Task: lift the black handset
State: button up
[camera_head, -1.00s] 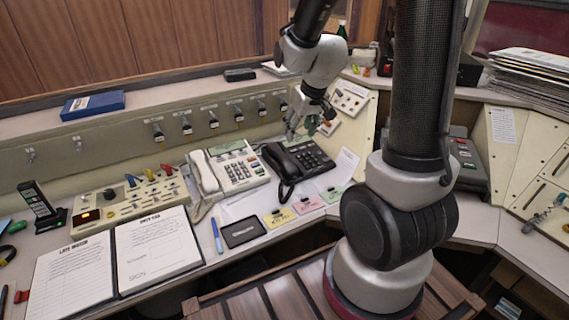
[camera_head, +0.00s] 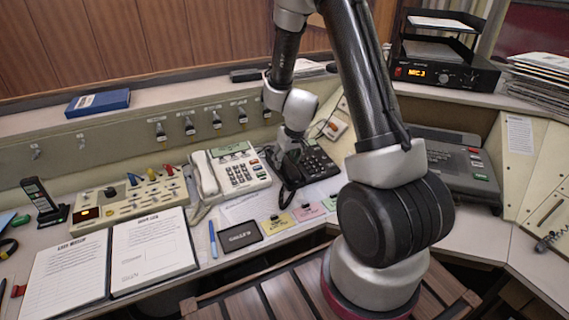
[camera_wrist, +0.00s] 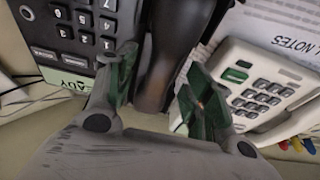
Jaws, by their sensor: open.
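The black desk phone (camera_head: 319,161) stands on the desk, with its keypad (camera_wrist: 85,22) at the upper left of the wrist view. The black handset (camera_wrist: 168,50) runs down the middle of the wrist view, still at the phone's side. My gripper (camera_wrist: 162,88) is open, with one green-padded finger on each side of the handset; I cannot tell whether either pad touches it. In the head view my gripper (camera_head: 288,162) is low over the handset's side of the phone and hides most of the handset.
A cream phone (camera_head: 240,172) with its own white handset stands close on the left; it fills the right of the wrist view (camera_wrist: 258,85). Coloured note cards (camera_head: 308,211) and a black pad (camera_head: 240,235) lie in front. A panel with switches (camera_head: 189,125) rises behind.

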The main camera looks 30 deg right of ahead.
aim_at(286, 159)
jog(key=shift+w+f, duration=0.2)
jog(key=shift+f, duration=0.2)
jog(key=shift+c, duration=0.4)
grip_shut()
jog(key=shift+r, duration=0.1)
notch_tip(286, 159, up, 15)
dwell(0.8)
